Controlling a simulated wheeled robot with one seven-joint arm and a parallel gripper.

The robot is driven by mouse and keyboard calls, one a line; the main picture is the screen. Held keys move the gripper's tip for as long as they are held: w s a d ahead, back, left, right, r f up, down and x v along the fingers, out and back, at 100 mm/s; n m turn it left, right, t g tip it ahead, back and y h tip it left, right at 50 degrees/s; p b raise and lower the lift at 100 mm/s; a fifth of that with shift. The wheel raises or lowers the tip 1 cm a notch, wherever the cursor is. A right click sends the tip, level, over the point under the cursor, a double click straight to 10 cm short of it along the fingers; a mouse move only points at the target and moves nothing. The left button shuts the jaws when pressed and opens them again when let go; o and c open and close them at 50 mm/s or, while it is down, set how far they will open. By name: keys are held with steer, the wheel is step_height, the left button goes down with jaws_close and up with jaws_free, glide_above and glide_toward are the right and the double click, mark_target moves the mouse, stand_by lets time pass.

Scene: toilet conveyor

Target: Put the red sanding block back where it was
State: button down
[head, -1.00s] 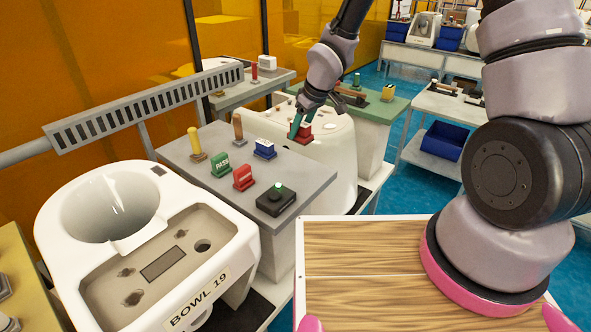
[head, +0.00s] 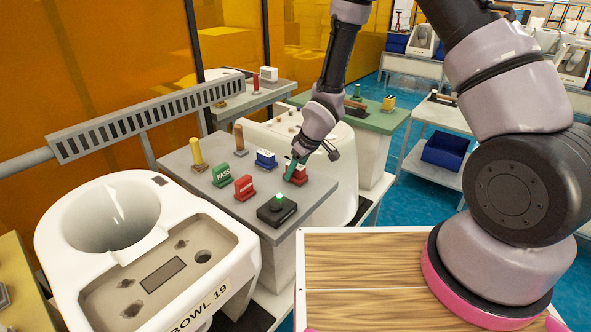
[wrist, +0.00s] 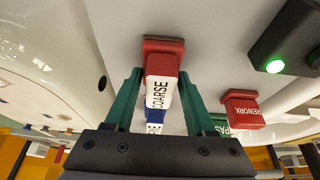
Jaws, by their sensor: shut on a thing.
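The red sanding block (head: 300,174), with a white label reading COARSE, is between the green fingers of my gripper (head: 293,165). In the wrist view the block (wrist: 160,66) is gripped between both fingertips (wrist: 158,80), its dark base facing the grey table. It is at the right part of the grey table (head: 322,188), right of the blue block (head: 265,158). Whether its base touches the table I cannot tell.
On the same table stand a green PASS stamp (head: 223,175), a red REWORK stamp (head: 244,187), a black box with a lit green button (head: 277,210) and two wooden-handled tools at the back. A white toilet bowl (head: 100,230) stands at left front.

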steer(key=shift+f, duration=0.15)
steer(key=shift+c, duration=1.2)
jaws_free()
